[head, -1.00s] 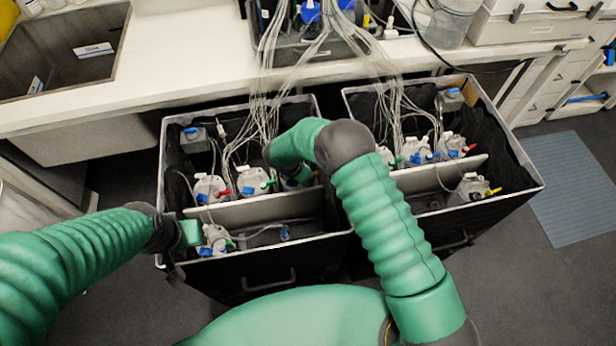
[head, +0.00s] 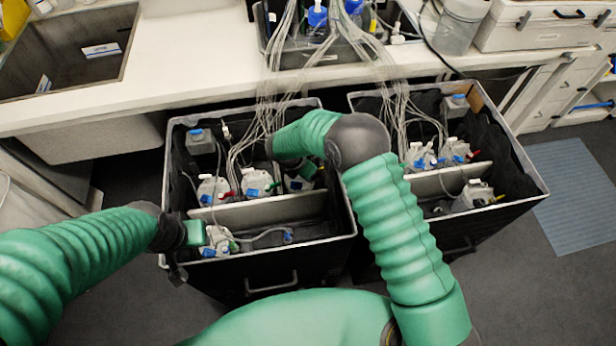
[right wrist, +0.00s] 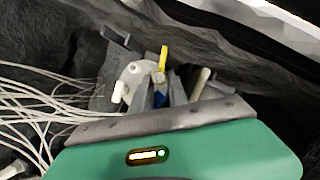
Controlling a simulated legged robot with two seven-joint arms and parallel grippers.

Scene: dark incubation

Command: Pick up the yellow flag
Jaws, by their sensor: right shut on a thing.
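In the right wrist view, a yellow flag (right wrist: 163,59) stands up from a pale grey flask (right wrist: 134,76). My right gripper (right wrist: 160,88) is shut, with its fingertips at the flag's lower end. A small blue part (right wrist: 160,99) shows between the fingers. In the head view my right arm reaches into the left black box (head: 352,218); its forearm hides the flag there, and the hand is mostly hidden. My left gripper (head: 204,234) is at that box's front left corner beside a flask (head: 219,241); its fingers are too small to read.
Several flasks with coloured flags stand in both boxes, including one with a yellow tip (head: 478,195) in the right box (head: 530,208). Bundled thin tubes (head: 285,60) hang from the bench (head: 190,60) into the boxes. White dividers cross both boxes.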

